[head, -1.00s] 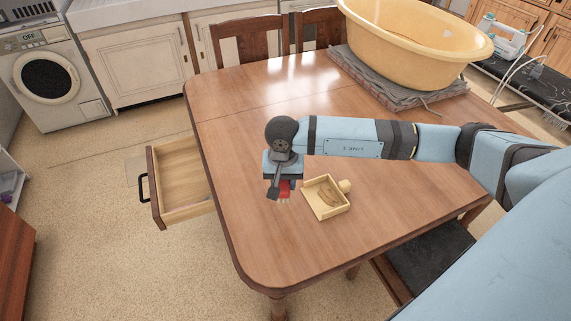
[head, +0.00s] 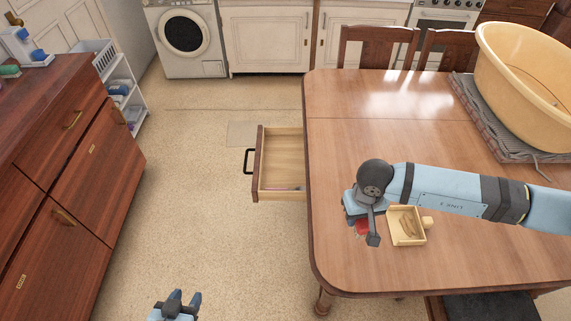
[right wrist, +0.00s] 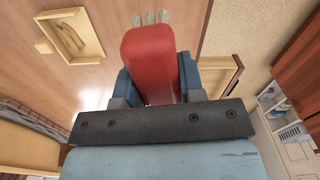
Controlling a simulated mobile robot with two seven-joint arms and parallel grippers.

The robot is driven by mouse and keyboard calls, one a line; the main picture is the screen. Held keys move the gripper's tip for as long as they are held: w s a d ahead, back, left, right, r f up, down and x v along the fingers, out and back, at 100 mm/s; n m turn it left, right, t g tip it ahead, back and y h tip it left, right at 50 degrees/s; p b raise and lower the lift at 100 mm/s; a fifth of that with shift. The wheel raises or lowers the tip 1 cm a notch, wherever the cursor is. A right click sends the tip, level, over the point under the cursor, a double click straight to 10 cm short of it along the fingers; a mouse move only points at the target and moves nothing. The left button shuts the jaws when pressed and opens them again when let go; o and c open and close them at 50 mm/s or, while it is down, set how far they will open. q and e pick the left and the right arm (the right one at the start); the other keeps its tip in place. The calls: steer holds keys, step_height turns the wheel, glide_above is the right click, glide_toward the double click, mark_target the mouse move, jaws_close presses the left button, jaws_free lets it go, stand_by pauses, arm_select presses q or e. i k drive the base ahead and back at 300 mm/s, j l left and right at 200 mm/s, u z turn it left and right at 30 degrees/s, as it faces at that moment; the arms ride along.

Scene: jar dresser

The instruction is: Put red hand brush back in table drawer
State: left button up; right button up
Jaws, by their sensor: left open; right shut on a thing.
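The red hand brush (right wrist: 150,60) is between the fingers of my right gripper (right wrist: 152,85), with pale bristles at its far end. In the head view a bit of the red brush (head: 361,228) shows below my right gripper (head: 360,220), over the table's left part; the arm hides the rest. The table drawer (head: 280,165) is pulled out from the table's left side, left of the gripper. A thin pinkish thing lies at its near edge. My left gripper (head: 178,304) is open and empty at the bottom edge, over the floor.
A small wooden tray (head: 407,238) stands on the table (head: 440,270) right of my right gripper. A yellow tub (head: 520,85) sits on a grey mat at the back right. A dark wooden dresser (head: 70,150) stands at left, with open floor between.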

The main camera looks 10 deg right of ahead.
mark_target(287, 159)
steer(key=i+j+z, duration=0.1)
steer(key=j, duration=0.2)
steer(key=i+j+z, duration=0.1)
steer(key=j, duration=0.15)
steer(key=i+j+z, duration=0.1)
steer(key=j, duration=0.2)
steer(key=i+j+z, duration=0.15)
steer(key=i+j, duration=0.15)
steer(key=i+j+z, duration=0.2)
steer(key=j, duration=0.35)
steer(key=i+j+z, duration=0.15)
steer(key=i, duration=0.25)
steer(key=i+j+z, duration=0.15)
steer(key=i, duration=0.2)
